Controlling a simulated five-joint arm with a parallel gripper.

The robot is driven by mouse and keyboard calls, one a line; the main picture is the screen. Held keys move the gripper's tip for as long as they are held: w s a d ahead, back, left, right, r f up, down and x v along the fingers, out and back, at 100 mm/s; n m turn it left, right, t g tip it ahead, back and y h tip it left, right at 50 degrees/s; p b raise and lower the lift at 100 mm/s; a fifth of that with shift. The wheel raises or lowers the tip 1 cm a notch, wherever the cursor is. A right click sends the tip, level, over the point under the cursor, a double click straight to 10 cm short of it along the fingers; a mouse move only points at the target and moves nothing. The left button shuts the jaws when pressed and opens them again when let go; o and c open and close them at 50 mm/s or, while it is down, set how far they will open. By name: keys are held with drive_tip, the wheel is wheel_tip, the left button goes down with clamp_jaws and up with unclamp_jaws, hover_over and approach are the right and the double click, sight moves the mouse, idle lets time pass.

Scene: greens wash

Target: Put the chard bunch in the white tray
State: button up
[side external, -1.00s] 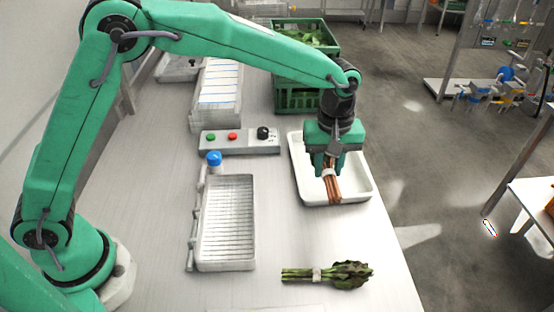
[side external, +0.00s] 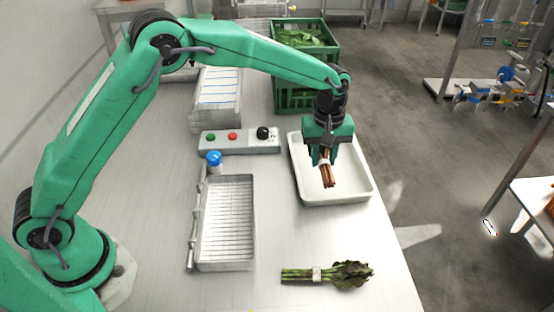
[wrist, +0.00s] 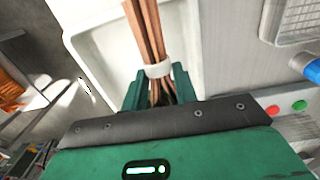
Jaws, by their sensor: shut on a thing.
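A bunch with reddish-brown stems and a white band, which looks like the chard bunch (side external: 328,176), is in my gripper (side external: 326,156). My gripper is shut on it near the band, with the stems pointing down and toward the camera. In the wrist view the stems (wrist: 150,30) stick out past the fingers (wrist: 157,88); the leaves are hidden. The white tray (side external: 352,178) lies beneath the bunch, and its wall also shows in the wrist view (wrist: 88,42). The stems overlap the tray's inside in the side view; I cannot tell whether they touch its floor.
A second banded bunch, green-stemmed with dark leaves (side external: 328,275), lies at the table's front. Green crates (side external: 296,98) stand behind. The tray lies near the table's right edge.

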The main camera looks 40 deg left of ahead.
sight(317, 174)
drive_tip(key=w+a+f, duration=0.2)
drive_tip(key=w+a, duration=0.1)
drive_tip(key=shift+w+a+f, duration=0.1)
drive_tip(key=shift+w+f, duration=0.05)
drive_tip(key=shift+f, duration=2.2)
drive_tip(key=shift+f, duration=0.15)
drive_tip(key=o, duration=1)
wheel_tip(317, 174, up, 12)
drive_tip(key=shift+f, duration=0.25)
drive_tip(key=shift+r, duration=0.45)
